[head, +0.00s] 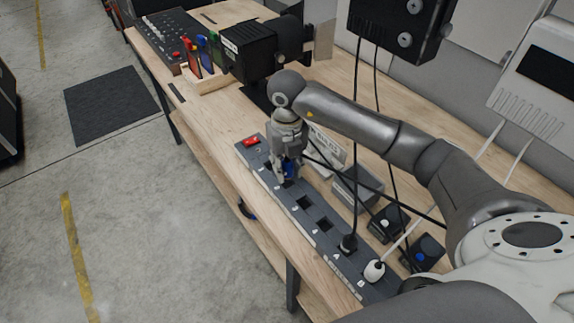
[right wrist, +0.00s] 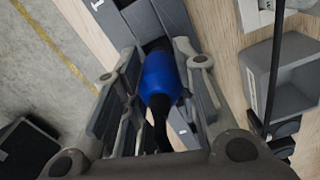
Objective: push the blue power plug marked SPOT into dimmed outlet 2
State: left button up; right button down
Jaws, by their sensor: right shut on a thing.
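The blue power plug (right wrist: 163,78) is between the fingers of my right gripper (right wrist: 150,95), its black cord running back toward the wrist. In the head view a little of the blue plug (head: 290,169) shows under my right gripper (head: 284,172), which is shut on it. The plug's front end is at a dark outlet of the grey power strip (head: 314,235); I cannot tell how deep it sits. The SPOT mark and the number of that outlet are not readable. Bare outlets show further along the strip. My left gripper is not in view.
A black plug (head: 348,243) and a white plug (head: 374,270) stand in the strip's near end. A red switch (head: 251,141) is at its far end. A grey box (head: 356,188) and black adapters (head: 388,223) lie to the right. Cords hang close by.

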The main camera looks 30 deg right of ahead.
jog(key=shift+f+b, duration=1.45)
jog(key=shift+f, duration=0.3)
jog(key=c, duration=1.1)
grip_release()
jog(key=shift+o, duration=0.2)
jog(key=shift+r, duration=0.15)
notch_tip(320, 180, up, 12)
jog(key=shift+f, duration=0.1)
